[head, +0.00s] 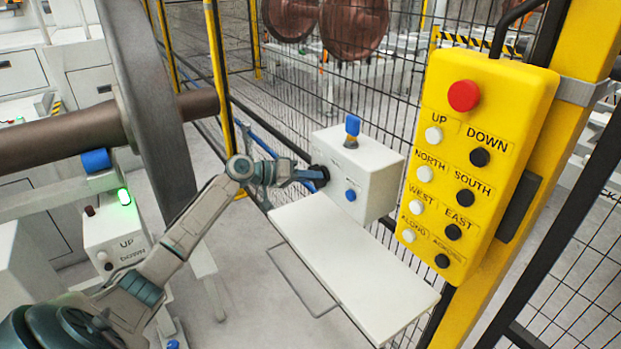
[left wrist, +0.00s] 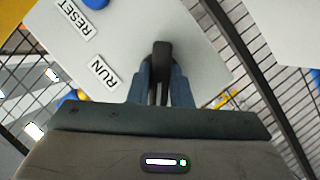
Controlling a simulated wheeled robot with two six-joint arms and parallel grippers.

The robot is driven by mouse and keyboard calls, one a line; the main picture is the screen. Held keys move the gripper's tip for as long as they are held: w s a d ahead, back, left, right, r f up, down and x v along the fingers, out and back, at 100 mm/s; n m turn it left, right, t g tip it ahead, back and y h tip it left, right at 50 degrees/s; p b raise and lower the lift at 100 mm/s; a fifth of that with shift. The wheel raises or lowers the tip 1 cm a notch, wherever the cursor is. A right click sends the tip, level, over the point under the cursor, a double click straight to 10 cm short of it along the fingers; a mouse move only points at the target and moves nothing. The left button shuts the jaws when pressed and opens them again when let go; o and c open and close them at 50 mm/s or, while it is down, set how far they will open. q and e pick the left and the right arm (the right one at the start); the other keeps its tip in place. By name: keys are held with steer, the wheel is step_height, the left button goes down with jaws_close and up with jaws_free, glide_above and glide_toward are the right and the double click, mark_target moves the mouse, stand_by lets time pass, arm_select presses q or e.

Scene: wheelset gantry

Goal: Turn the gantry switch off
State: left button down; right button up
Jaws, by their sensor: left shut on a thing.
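A white control box (head: 378,190) stands on the fence side of a white shelf. A black switch knob (head: 323,170) sits on its left part, mostly hidden by my gripper. My left gripper (head: 314,176) reaches it from the left. In the left wrist view the blue fingers (left wrist: 162,88) are shut on the black knob (left wrist: 161,50), beside the white panel face with RUN and RESET labels. Which position the switch points to I cannot tell. My right gripper is not in view.
The white shelf (head: 345,270) below the box is bare. A yellow pendant (head: 480,150) with a red button and several black and white buttons hangs at the right. A wheelset (head: 150,95) stands at the left. Black mesh fence (head: 300,90) runs behind the box.

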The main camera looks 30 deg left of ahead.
arm_select(q)
steer(key=c, duration=1.3)
jaws_free()
steer(key=b+v, duration=0.4)
steer(key=v, duration=0.6)
steer(key=shift+s+a+r, duration=0.1)
steer(key=shift+s+a, duration=0.15)
